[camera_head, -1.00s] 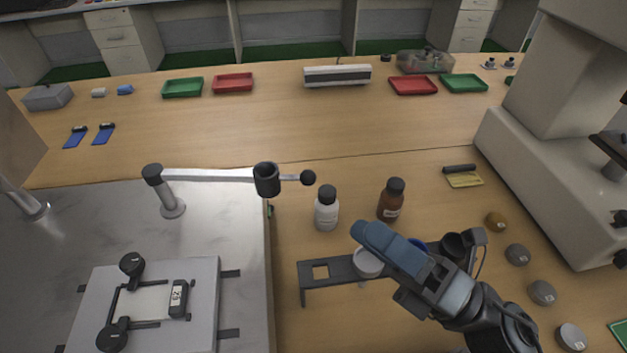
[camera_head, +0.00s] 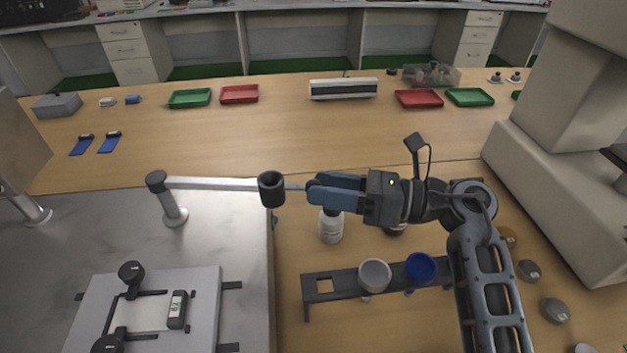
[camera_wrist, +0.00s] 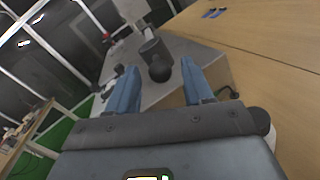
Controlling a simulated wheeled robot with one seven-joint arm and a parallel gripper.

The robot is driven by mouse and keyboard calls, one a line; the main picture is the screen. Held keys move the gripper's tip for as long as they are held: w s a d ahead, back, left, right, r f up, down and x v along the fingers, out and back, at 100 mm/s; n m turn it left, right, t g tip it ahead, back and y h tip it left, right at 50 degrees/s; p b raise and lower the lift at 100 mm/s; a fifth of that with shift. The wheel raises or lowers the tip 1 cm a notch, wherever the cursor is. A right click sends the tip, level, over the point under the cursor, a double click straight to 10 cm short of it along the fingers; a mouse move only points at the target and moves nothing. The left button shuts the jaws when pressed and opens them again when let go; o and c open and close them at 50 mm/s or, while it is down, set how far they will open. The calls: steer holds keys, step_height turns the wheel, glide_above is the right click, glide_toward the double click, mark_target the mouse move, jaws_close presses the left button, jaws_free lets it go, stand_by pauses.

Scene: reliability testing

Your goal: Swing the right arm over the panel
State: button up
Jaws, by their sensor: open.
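The right arm (camera_head: 225,184) is a pale bar on a black-capped post, stretching right along the far side of the metal table. It carries a black cup (camera_head: 271,188) and ends in a black ball knob (camera_wrist: 160,69). The panel (camera_head: 208,285) is a grey plate with a clamped frame, lying on the table in front of the arm, which does not cover it. My gripper (camera_head: 314,191) is open, its blue fingers pointing left at the knob. In the wrist view the knob lies between the fingertips, apart from both; in the head view it is mostly hidden.
A white bottle (camera_head: 331,227) stands below my fingers; a brown bottle is mostly hidden behind my gripper. A dark rack (camera_head: 322,297) with a white cup (camera_head: 374,275) and a blue cup (camera_head: 421,267) stands in front. A large pale instrument (camera_head: 545,170) stands at right.

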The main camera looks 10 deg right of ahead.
steer(key=shift+x, duration=1.35)
steer(key=shift+c, duration=0.4)
jaws_close()
